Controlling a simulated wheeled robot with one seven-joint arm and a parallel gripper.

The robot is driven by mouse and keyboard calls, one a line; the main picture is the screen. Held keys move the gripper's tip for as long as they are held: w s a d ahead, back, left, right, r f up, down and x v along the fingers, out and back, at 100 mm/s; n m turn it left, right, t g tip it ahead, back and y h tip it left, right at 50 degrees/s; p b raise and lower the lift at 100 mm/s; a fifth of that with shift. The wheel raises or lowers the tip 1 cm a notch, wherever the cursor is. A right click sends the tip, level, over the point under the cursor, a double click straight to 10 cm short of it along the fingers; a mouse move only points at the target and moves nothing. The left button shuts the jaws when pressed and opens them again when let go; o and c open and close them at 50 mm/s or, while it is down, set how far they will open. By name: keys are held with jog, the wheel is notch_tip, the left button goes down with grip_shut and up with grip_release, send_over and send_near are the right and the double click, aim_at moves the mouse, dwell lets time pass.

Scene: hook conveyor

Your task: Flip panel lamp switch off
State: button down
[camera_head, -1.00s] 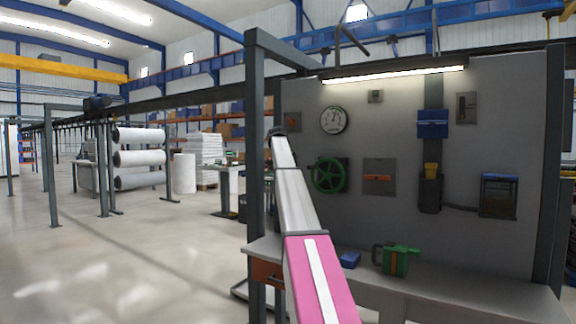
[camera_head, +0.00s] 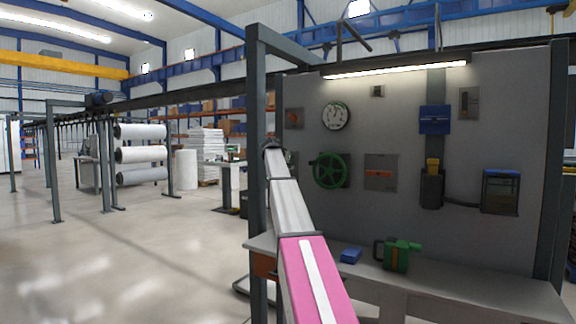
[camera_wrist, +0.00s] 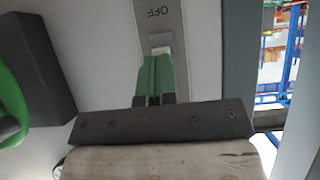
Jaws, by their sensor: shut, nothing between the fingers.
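The wrist view shows the lamp switch plate (camera_wrist: 158,20), grey, with the word OFF upside down in the picture. A pale switch lever (camera_wrist: 161,43) shows on it. My gripper (camera_wrist: 155,58) has its green fingers shut together, with the tips at or just short of the lever; contact cannot be told. Nothing is held. In the head view my arm's end covers the switch area between the post and the green handwheel (camera_head: 329,170). The panel lamp (camera_head: 397,69) along the panel top is lit.
The dark post (camera_head: 257,150) stands close left of my arm's end. The grey panel (camera_head: 400,130) carries a gauge (camera_head: 335,116) and several boxes. The floor at left is open.

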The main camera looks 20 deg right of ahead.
jog(key=shift+f+t+h, duration=0.4)
jog(key=shift+h, duration=0.1)
jog(key=shift+r, duration=0.15)
dwell(0.4)
jog(key=shift+a+r, duration=0.1)
jog(key=shift+r, duration=0.6)
jog(key=shift+s, duration=0.1)
